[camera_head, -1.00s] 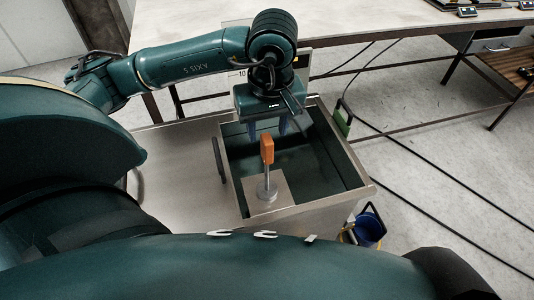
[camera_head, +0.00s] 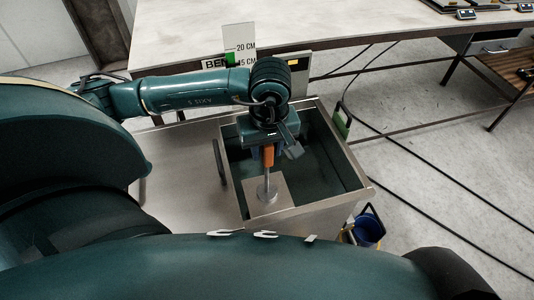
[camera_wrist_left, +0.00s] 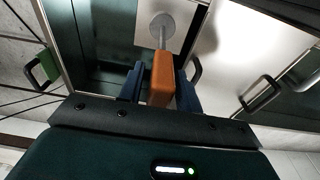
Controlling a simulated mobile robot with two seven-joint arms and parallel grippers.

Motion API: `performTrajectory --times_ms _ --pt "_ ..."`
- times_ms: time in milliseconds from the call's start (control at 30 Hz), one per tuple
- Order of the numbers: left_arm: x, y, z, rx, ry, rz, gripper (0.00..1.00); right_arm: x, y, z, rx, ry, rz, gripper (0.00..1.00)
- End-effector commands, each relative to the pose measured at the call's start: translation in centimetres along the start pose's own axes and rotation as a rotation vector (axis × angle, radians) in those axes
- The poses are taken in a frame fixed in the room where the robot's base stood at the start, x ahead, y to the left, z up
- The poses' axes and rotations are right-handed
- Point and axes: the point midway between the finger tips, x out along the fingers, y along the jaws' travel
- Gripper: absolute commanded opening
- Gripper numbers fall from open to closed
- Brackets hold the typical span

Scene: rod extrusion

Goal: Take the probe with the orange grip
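The probe stands upright in an open metal-rimmed tank (camera_head: 318,214). Its orange grip (camera_head: 268,157) is on top of a thin rod, with a round metal foot (camera_head: 267,194) on a pale plate at the tank's near left. My left gripper (camera_head: 266,153) is right at the orange grip, with its upper part hidden. In the left wrist view, the orange grip (camera_wrist_left: 162,80) sits between the two blue fingers of my left gripper (camera_wrist_left: 160,88). The fingers look apart, with a small gap on the left side; contact on the right is unclear. My right gripper is not in view.
The tank has a dark handle (camera_head: 220,160) at its left and a green piece (camera_head: 340,122) at its far right. A blue bucket (camera_head: 369,229) stands right of it. A sign marked in centimetres (camera_head: 240,42) and a long table (camera_head: 330,27) are behind. Cables lie on the floor.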

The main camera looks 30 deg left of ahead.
Motion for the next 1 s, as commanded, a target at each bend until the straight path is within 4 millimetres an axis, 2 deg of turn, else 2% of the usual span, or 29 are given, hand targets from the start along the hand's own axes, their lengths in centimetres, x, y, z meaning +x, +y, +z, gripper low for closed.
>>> performTrajectory --times_ms 67,400,1000 --pt "-0.03 0.02 0.01 0.0 0.0 0.0 0.27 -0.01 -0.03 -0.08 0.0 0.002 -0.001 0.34" --pt "-0.05 0.01 0.01 0.0 0.0 0.0 0.0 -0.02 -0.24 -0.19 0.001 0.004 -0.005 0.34" --pt "-0.46 0.07 -0.08 0.0 0.001 0.003 0.0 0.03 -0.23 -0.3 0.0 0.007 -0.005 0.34"
